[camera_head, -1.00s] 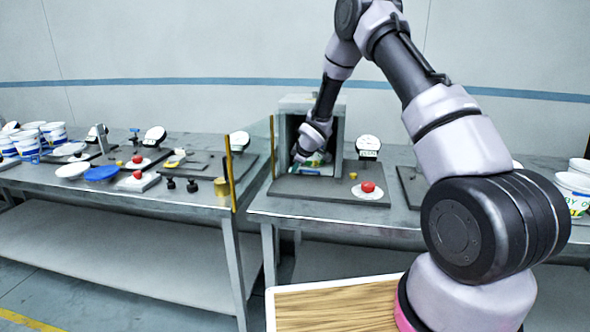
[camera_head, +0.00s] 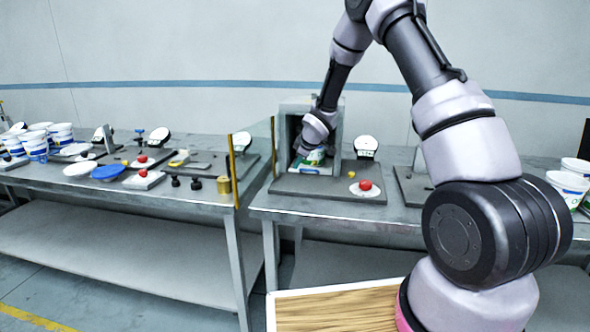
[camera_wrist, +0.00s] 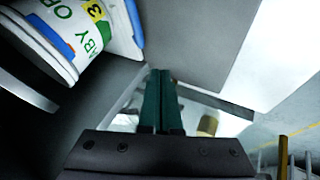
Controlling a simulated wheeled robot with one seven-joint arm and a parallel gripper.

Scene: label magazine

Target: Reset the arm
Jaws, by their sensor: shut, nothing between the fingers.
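My gripper (camera_wrist: 161,78) shows in the wrist view as two dark green fingers pressed together with nothing between them. In the head view my wrist is at the open front of a grey box (camera_head: 337,127) on the right bench; the fingertips are hard to make out there. A white tub with a blue, green and yellow label (camera_wrist: 88,30) lies close at the upper left of the wrist view, apart from the fingers. In the head view a small part of the tub (camera_head: 316,156) shows inside the box, below my wrist.
A red button (camera_head: 365,185) on a white disc and a dial gauge (camera_head: 366,146) stand right of the box. A clear panel with yellow posts (camera_head: 253,150) stands left. White tubs (camera_head: 570,180) stand at the far right. The left bench (camera_head: 130,188) holds several fixtures.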

